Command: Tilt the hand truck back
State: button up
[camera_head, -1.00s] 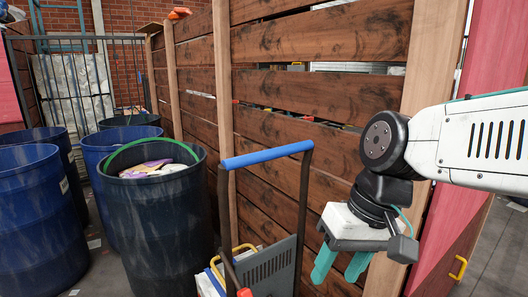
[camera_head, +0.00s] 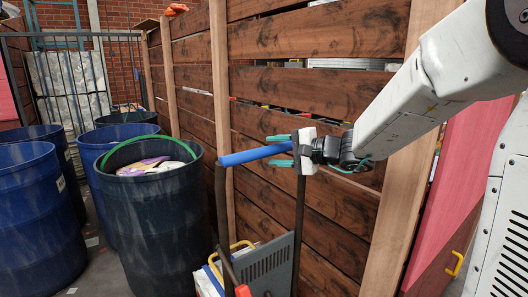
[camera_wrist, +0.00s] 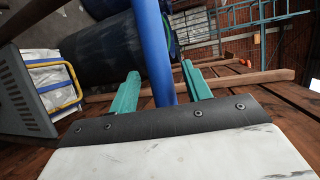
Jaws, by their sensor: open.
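The hand truck stands upright by the wooden fence, with a blue handle bar (camera_head: 255,154) across its top and dark uprights (camera_head: 299,205). A grey ventilated box (camera_head: 268,268) is low on it. My gripper (camera_head: 283,150) is at the right end of the blue bar, its teal fingers above and below it. In the wrist view the bar (camera_wrist: 153,50) runs between the two open teal fingers (camera_wrist: 160,90), with gaps on both sides. The truck's base and wheels are hidden.
A dark bin (camera_head: 155,220) with a green rim stands just left of the hand truck. Several blue barrels (camera_head: 35,220) are further left. The slatted wooden fence (camera_head: 310,95) is close behind the truck and my arm.

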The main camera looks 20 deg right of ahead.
aim_at(264, 151)
jog(key=shift+x, duration=2.1)
grip_shut()
jog(key=shift+s, duration=0.1)
